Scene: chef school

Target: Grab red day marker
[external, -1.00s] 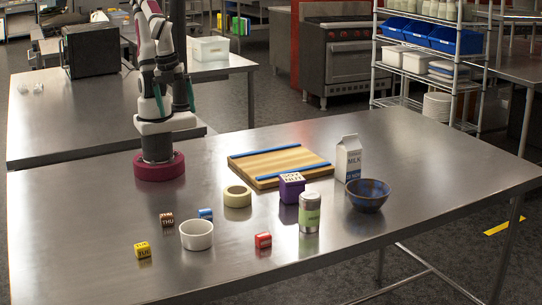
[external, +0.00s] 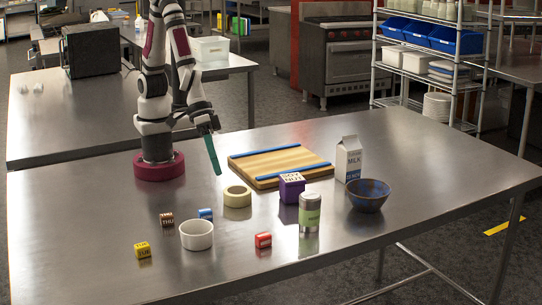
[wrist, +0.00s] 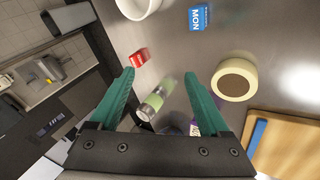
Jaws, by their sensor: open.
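The red day marker (external: 263,240) is a small red block with white lettering. It lies on the steel table right of the white ramekin and left of the green-labelled shaker. In the wrist view the red marker (wrist: 138,58) shows at upper left, beyond the tip of the left finger. My gripper (external: 214,168) hangs well above the table, behind the tape roll and far from the red marker. In the wrist view my gripper (wrist: 160,80) has its two green fingers spread apart with nothing held between them.
Around it stand a white ramekin (external: 197,235), a shaker (external: 309,212), a tape roll (external: 237,197), a purple box (external: 291,190), a bowl (external: 368,196), a milk carton (external: 348,160) and a cutting board (external: 262,167). Blue (external: 205,214), brown (external: 167,219) and yellow (external: 142,250) markers lie left.

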